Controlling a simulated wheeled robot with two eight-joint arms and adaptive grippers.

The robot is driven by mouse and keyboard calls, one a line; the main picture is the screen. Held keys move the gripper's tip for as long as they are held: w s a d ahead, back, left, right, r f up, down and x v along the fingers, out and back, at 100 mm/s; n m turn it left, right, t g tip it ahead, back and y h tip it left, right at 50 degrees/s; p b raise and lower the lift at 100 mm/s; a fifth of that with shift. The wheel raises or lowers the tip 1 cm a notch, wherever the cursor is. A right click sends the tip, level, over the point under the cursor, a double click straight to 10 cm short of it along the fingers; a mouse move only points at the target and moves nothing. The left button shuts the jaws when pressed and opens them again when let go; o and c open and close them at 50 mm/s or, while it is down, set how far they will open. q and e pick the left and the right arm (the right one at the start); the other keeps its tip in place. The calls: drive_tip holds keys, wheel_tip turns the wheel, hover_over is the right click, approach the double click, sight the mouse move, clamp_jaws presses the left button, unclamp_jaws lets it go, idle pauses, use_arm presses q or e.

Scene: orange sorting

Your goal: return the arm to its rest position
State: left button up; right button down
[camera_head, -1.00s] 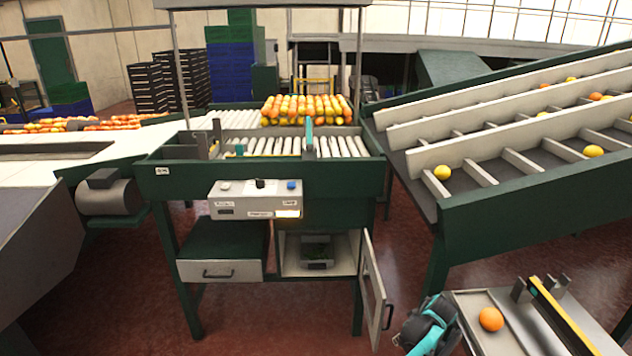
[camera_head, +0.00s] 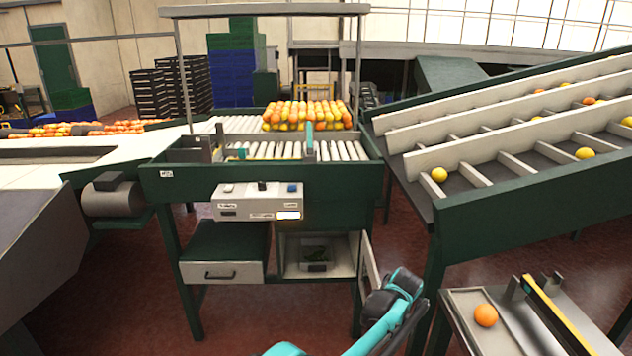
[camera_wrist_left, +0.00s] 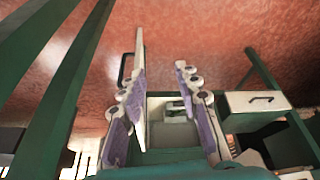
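In the head view a teal and black arm link of mine (camera_head: 398,285) rises from the bottom edge, in front of the cabinet's open door (camera_head: 369,262). No gripper fingers show in the head view, and my right gripper is not visible.
A control box (camera_head: 258,201) sits above on the green roller stand. A side tray (camera_head: 463,300) with an orange (camera_head: 485,315) is at lower right. A sloped sorting rack (camera_head: 540,205) stands at right. Red floor lies open at lower left.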

use_arm(q)
drive_tip(key=s+a+r+m, duration=0.1)
drive_tip(key=s+a+r, duration=0.2)
drive_tip(key=a+r, duration=0.3)
drive_tip(key=s+a+r+h, duration=0.1)
drive_tip(key=s+a+r, duration=0.3)
drive_tip(key=a, duration=0.4)
drive_tip(key=s+a+r+m, duration=0.1)
drive_tip(key=s+a+r, duration=0.2)
drive_tip(key=a+r, duration=0.35)
drive_tip(key=s+a+f+t, duration=0.1)
drive_tip(key=s+a+f, duration=0.1)
drive_tip(key=s+a, duration=0.5)
drive_tip(key=s+a+f+m+t, duration=0.1)
drive_tip(key=s+a+f, duration=0.2)
drive_tip(key=s+a, duration=0.5)
drive_tip(key=s, duration=0.5)
drive_tip(key=shift+a+f+t, duration=0.15)
drive_tip(key=shift+a+t, duration=0.15)
drive_tip(key=shift+t, duration=0.1)
